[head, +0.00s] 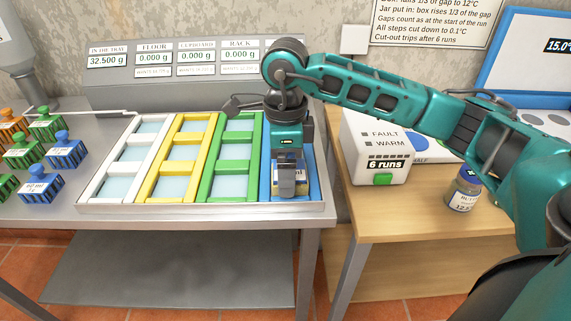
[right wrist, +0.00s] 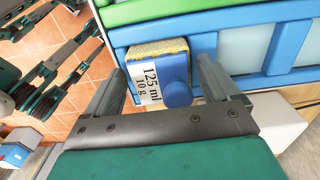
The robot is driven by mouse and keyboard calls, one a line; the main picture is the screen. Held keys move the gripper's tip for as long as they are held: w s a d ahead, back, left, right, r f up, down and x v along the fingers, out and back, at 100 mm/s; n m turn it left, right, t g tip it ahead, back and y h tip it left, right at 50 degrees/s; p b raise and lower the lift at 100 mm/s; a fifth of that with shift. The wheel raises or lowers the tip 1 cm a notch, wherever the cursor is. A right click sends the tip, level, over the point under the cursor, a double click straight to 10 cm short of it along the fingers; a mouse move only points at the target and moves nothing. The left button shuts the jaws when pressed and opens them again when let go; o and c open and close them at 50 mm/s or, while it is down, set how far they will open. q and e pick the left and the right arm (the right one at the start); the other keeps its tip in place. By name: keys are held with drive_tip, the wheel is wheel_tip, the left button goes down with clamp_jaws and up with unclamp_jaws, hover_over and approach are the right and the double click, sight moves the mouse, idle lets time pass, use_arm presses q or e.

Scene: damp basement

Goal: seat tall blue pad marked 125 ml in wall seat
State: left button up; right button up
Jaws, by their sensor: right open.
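The blue pad marked 125 ml (right wrist: 172,68) has a round blue knob, a white label that also reads 10 g, and a yellow spongy layer. It stands at the near part of the blue frame (right wrist: 208,45), the rightmost frame of the tray in the head view (head: 313,180). I cannot tell whether it is fully down in the frame. My right gripper (right wrist: 160,68) is open, with one finger on each side of the pad. In the head view my right gripper (head: 289,183) covers most of the pad. My left gripper is not in view.
White (head: 112,174), yellow (head: 155,183) and green (head: 208,183) frames stand left of the blue one. Several coloured pads (head: 40,186) stand at far left. The display panel (head: 150,95) reads 32.500 g and zeros. A white box (head: 380,145) and jar (head: 462,195) stand right.

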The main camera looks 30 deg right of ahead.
drive_tip(key=shift+r, duration=0.2)
use_arm(q)
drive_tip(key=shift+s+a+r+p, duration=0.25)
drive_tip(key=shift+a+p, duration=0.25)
drive_tip(key=shift+p, duration=0.35)
use_arm(e)
wheel_tip(320, 180, up, 12)
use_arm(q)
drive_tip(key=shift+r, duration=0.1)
use_arm(e)
drive_tip(key=shift+f, duration=0.1)
